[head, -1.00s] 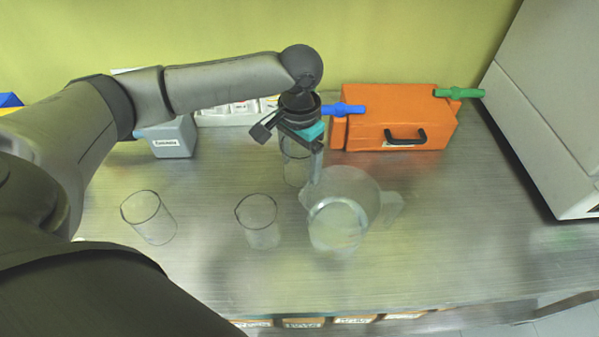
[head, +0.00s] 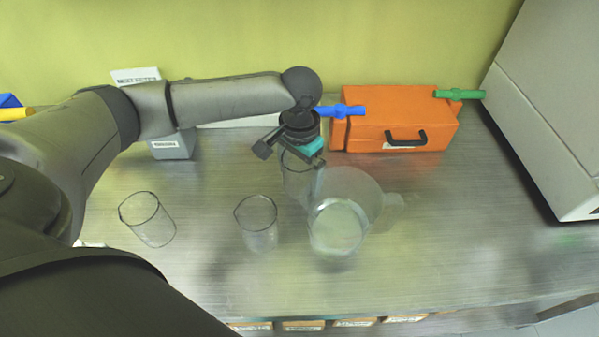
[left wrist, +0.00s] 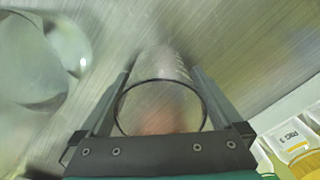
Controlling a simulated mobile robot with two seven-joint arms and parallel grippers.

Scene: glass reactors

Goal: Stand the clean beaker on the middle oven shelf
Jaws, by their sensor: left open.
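A clear glass beaker (head: 296,183) stands on the metal bench under my left gripper (head: 303,170). The left wrist view looks down on this beaker (left wrist: 160,98), which lies between the two open fingers (left wrist: 161,80); whether they touch the glass I cannot tell. A reddish tint shows low in its rim, and I cannot tell residue from reflection. Two other clear beakers stand to the left, one in the middle (head: 257,225) and one further left (head: 148,220). Which beaker is the clean one is not plain. The oven shelf and my right gripper are not in view.
A large clear jug (head: 345,215) stands close to the right of the gripped-around beaker. An orange case (head: 395,120) is behind, with blue and green pieces at its ends. A grey cabinet (head: 550,95) stands at right. The front right bench is clear.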

